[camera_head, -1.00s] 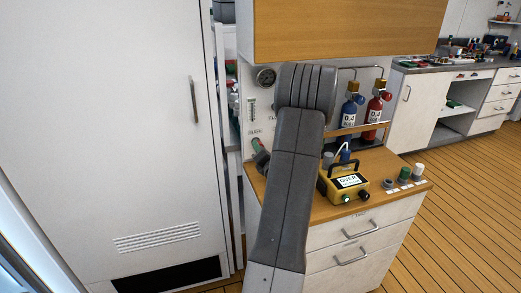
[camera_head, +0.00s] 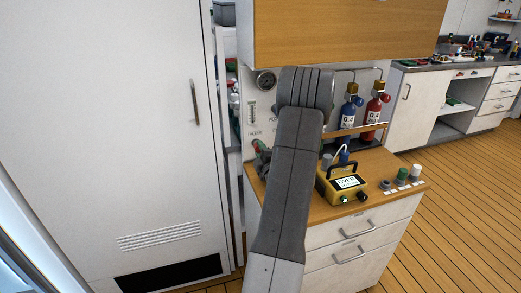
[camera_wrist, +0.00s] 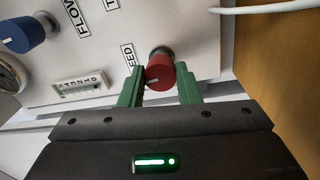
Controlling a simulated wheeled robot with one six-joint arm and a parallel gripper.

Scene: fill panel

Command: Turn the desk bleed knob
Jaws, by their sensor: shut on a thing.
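The desk bleed knob (camera_wrist: 158,73) is red and round with a short white mark on its face, and it stands out from the pale panel (camera_wrist: 205,35) in the wrist view. A partly covered label reading "EED" (camera_wrist: 128,55) is beside it. My gripper (camera_wrist: 160,80) has green fingers on both sides of the knob, and they are shut on it. In the head view, my gripper (camera_head: 260,148) is at the panel's lower left, small and partly hidden by my arm. The knob's turned angle is hard to read there.
A blue knob (camera_wrist: 25,33), a small scale meter (camera_wrist: 82,87) and a round gauge (camera_wrist: 8,78) share the panel. A yellow device (camera_head: 341,184) stands on the wooden counter, with blue (camera_head: 349,110) and red (camera_head: 374,107) bottles behind. A tall white door (camera_head: 120,130) is left.

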